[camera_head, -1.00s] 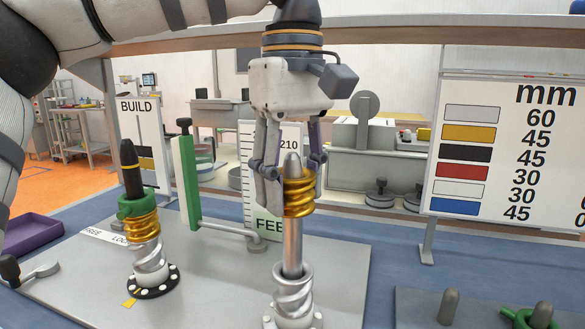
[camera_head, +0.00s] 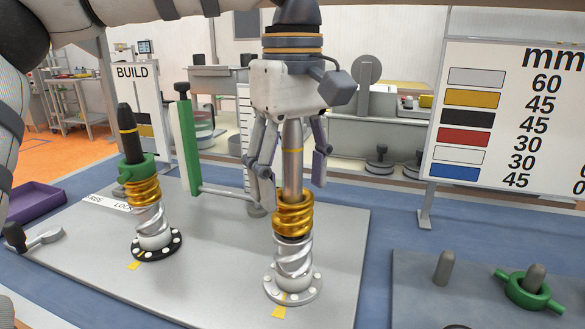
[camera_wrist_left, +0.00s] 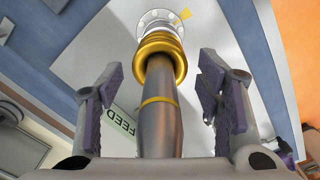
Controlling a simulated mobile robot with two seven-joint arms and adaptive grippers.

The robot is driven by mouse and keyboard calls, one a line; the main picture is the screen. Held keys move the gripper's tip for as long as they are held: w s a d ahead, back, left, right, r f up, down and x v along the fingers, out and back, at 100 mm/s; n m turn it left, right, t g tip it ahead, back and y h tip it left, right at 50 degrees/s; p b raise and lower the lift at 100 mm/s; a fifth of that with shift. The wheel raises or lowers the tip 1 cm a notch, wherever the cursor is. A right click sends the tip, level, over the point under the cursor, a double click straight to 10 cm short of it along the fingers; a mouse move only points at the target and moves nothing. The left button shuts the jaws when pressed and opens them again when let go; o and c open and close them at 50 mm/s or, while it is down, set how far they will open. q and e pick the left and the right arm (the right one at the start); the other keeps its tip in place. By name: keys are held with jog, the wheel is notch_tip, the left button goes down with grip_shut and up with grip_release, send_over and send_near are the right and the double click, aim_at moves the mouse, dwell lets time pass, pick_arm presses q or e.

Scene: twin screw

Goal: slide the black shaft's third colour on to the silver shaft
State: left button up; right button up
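The silver shaft (camera_head: 292,160) stands upright at the middle, with a silver spiral piece (camera_head: 294,258) low on it and a gold spiral piece (camera_head: 293,214) directly above. My left gripper (camera_head: 290,180) is open, its fingers apart on either side of the bare shaft above the gold piece. The left wrist view looks down the shaft to the gold piece (camera_wrist_left: 162,58), with open purple-padded fingers (camera_wrist_left: 165,90) around the shaft. The black shaft (camera_head: 127,130) at left carries a silver spiral (camera_head: 150,222), a gold spiral (camera_head: 143,192) and a green collar (camera_head: 137,168). My right gripper is out of view.
A green post (camera_head: 187,147) with a rod stands between the shafts on the grey plate (camera_head: 215,265). The BUILD board (camera_head: 133,90) is partly hidden. A green handled collar (camera_head: 528,290) sits on a peg plate at right. A purple tray (camera_head: 35,203) lies at left.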

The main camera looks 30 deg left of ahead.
pick_arm(q)
notch_tip(320, 180, up, 12)
jog(key=shift+r, duration=0.1)
dwell(0.5)
